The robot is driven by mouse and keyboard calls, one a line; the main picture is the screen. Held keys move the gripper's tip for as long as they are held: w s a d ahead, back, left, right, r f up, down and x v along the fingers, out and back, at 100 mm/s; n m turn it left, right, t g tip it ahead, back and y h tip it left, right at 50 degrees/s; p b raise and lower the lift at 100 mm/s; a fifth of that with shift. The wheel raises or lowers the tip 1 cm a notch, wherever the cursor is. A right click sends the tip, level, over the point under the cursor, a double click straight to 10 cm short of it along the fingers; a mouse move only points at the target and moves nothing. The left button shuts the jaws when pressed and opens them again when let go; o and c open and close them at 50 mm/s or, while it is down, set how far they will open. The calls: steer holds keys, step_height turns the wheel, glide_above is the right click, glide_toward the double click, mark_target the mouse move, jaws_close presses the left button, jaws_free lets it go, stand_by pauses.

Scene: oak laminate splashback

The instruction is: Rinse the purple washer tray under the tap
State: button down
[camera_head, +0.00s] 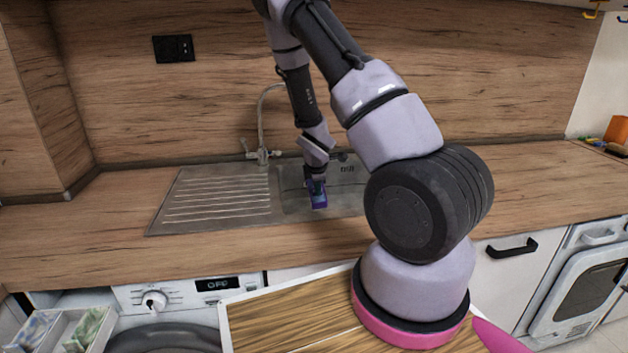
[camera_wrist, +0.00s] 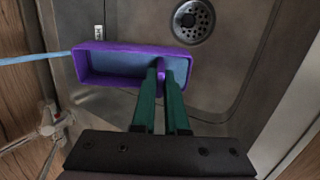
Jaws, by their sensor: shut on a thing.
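The purple washer tray (camera_wrist: 118,47) is an open rectangular box with a blue-grey inside, held over the sink basin (camera_wrist: 240,75). My gripper (camera_wrist: 165,70) has its two green fingers closed on a purple part at the tray's near right. In the head view the tray (camera_head: 320,201) hangs below my gripper (camera_head: 315,182) in the basin area. The tap (camera_head: 262,130) stands behind and left of the tray. A pale blue strand (camera_wrist: 35,59), which looks like running water, reaches the tray's left end; I cannot tell whether it enters the tray.
The drain (camera_wrist: 193,20) lies beyond the tray. The ribbed drainboard (camera_head: 215,195) is empty. A washing machine (camera_head: 170,300) with a display reading OFF is below the counter, its detergent drawer (camera_head: 65,330) pulled out. An orange object (camera_head: 617,130) stands far right.

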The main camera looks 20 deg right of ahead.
stand_by(0.3)
steer(key=s+a+r, duration=0.2)
steer(key=s+r, duration=0.2)
steer(key=shift+s, duration=0.3)
stand_by(0.8)
